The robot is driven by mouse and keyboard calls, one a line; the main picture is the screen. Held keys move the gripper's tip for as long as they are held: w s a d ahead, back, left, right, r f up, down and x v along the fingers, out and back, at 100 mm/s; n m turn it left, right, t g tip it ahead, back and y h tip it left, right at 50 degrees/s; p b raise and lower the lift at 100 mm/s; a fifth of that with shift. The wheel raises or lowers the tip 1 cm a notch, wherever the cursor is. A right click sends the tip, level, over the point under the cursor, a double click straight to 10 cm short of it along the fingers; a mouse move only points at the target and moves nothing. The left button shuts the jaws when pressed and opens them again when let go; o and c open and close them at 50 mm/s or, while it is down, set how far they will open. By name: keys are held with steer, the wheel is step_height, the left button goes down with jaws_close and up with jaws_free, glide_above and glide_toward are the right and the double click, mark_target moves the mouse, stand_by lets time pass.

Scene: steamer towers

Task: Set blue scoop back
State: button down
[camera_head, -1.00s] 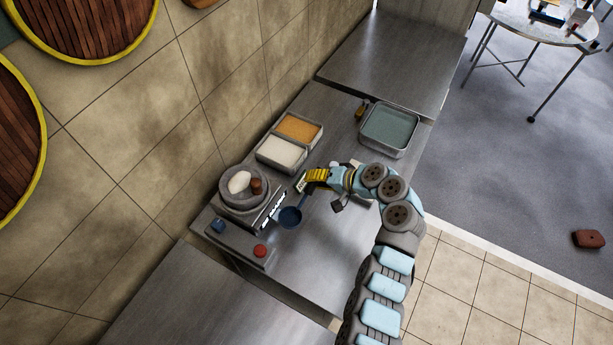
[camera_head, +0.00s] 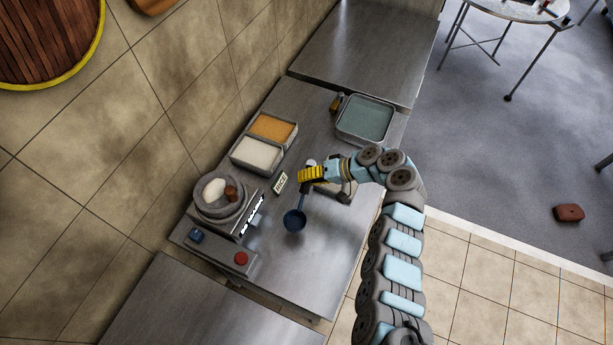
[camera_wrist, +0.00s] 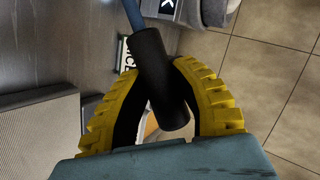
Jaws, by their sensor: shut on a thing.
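The blue scoop has a round dark-blue bowl (camera_head: 295,220) and a blue stem. It hangs over the steel counter in the head view, right of the weighing unit. My gripper (camera_head: 310,174) is shut on its dark handle, with the bowl toward the front. In the wrist view the black handle (camera_wrist: 160,80) lies slantwise between my yellow fingers (camera_wrist: 160,70). A pale object (camera_head: 342,194) is partly hidden under my gripper; I cannot tell if it is a rest.
A RICE label (camera_head: 280,182) stands left of my gripper. Behind are a white-filled bin (camera_head: 257,153), an orange-filled bin (camera_head: 272,127) and a teal-filled tray (camera_head: 366,119). The weighing unit holds a grey bowl (camera_head: 222,213). A red button (camera_head: 241,258) is in front. The front counter is clear.

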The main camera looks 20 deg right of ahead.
steer(key=shift+f+b, duration=0.15)
steer(key=shift+b, duration=0.3)
step_height(320, 180, down, 6)
steer(key=b, duration=0.5)
steer(key=shift+f+b, duration=0.35)
steer(key=shift+b, duration=0.2)
stand_by(0.6)
steer(key=c, duration=0.8)
jaws_free()
steer(key=shift+c, duration=1.1)
steer(key=shift+d, duration=0.1)
steer(key=v, duration=1.2)
